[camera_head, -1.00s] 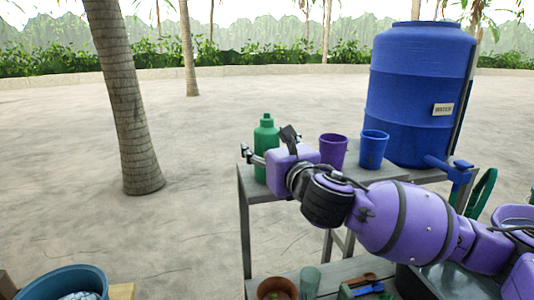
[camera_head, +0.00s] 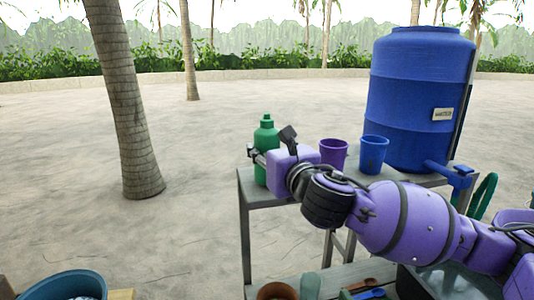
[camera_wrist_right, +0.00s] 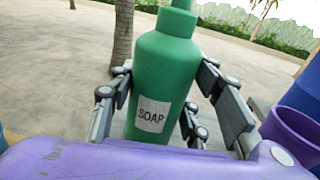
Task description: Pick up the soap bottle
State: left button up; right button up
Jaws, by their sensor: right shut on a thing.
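The soap bottle (camera_head: 266,135) is green and stands upright at the left end of the grey table (camera_head: 262,196) in the head view. In the right wrist view the soap bottle (camera_wrist_right: 166,75) carries a white label reading SOAP. My right gripper (camera_head: 257,157) reaches it from the right, and in the wrist view its fingers (camera_wrist_right: 165,95) lie on both sides of the bottle's body, shut on it. My left gripper is not in view.
A purple cup (camera_head: 333,152) and a blue cup (camera_head: 373,154) stand right of the bottle. A blue tub (camera_head: 62,286) is at lower left.

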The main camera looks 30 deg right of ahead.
pick_arm(q)
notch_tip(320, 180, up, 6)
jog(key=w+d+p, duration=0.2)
jog(key=p, duration=0.4)
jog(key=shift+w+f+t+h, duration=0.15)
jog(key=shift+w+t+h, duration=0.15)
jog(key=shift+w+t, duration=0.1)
pick_arm(e)
jog(key=s+d+r, duration=0.7)
jog(key=s+r, duration=0.5)
jog(key=shift+d, duration=0.2)
